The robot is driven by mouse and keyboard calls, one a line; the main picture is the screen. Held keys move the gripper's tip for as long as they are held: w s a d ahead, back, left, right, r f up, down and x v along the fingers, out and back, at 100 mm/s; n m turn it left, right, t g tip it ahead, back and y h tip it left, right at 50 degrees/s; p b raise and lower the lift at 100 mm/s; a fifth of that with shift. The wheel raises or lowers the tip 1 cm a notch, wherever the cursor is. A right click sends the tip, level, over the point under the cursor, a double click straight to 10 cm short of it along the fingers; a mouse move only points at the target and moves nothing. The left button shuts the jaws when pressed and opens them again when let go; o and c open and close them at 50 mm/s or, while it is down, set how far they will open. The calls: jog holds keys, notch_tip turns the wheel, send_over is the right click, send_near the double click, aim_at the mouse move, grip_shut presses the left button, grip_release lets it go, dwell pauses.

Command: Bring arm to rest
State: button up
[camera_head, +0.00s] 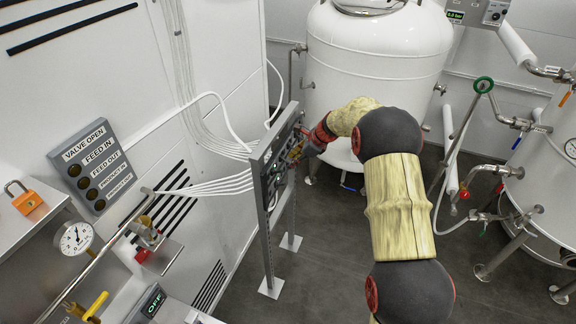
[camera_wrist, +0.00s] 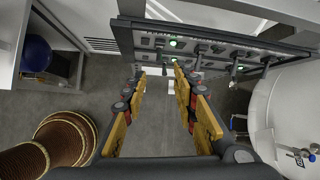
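My arm reaches out from the lower right of the head view and bends toward a grey panel on a stand (camera_head: 268,170). The panel face (camera_wrist: 205,48) lies just beyond the fingertips, with several switches and green lights. I cannot tell whether a fingertip touches it.
A left wall bench holds a gauge (camera_head: 76,238), an orange padlock (camera_head: 27,200) and a valve label board (camera_head: 95,165). Grey floor (camera_head: 315,270) is clear.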

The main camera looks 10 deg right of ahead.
jog(key=shift+v, duration=0.85)
jog(key=s+a+f+n+h+b, duration=0.1)
jog(key=s+n+b, duration=0.7)
jog(key=s, duration=0.8)
jog(key=s+a+f+n+h+b, duration=0.2)
jog(key=s+n+b, duration=0.5)
jog(key=s, duration=0.9)
jog(key=s+a+f+n+h+b, duration=0.1)
jog(key=s+a+f+n+b, duration=0.1)
jog(key=s+n+b, duration=0.6)
jog(key=s+b, duration=0.4)
jog(key=s, duration=0.5)
jog(key=shift+f+n+t+h, duration=0.15)
jog(key=shift+n+t+h, duration=0.15)
jog(key=shift+t+h, duration=0.1)
